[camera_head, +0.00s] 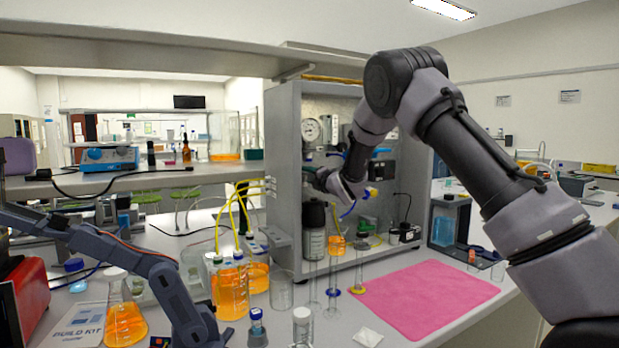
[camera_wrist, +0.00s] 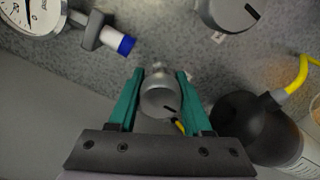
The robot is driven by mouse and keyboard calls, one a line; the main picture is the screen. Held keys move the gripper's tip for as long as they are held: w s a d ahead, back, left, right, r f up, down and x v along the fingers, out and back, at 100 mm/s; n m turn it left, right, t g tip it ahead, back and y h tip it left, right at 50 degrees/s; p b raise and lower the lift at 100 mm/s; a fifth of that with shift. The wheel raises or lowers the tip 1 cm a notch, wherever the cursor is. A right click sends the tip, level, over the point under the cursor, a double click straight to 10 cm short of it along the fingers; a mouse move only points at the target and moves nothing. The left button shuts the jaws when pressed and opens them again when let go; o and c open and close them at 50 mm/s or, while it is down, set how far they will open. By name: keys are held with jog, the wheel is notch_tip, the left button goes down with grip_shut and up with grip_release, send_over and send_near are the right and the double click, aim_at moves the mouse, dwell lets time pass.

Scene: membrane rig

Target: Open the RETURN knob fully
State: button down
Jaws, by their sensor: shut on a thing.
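A grey round knob (camera_wrist: 158,101) sits between the green fingers of my gripper (camera_wrist: 160,82) in the wrist view. The fingers are shut on its two sides. A dark pointer mark shows on the knob's face, toward the lower right. No label can be read on it, so I cannot confirm that it is the RETURN knob. In the head view my gripper (camera_head: 322,180) reaches into the grey panel cabinet (camera_head: 287,185); the held knob is hidden there.
A second grey knob (camera_wrist: 226,12) is at the upper right. A pressure gauge (camera_wrist: 32,14) and a blue-ended valve (camera_wrist: 112,37) are at the upper left. A black-capped bottle (camera_wrist: 262,128) with a yellow tube stands close right. Glassware and a pink mat (camera_head: 425,297) lie in front.

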jog(key=shift+f, duration=0.1)
dwell(0.4)
jog(key=shift+c, duration=1.6)
grip_release()
jog(key=v, duration=1.1)
jog(key=shift+w, duration=0.15)
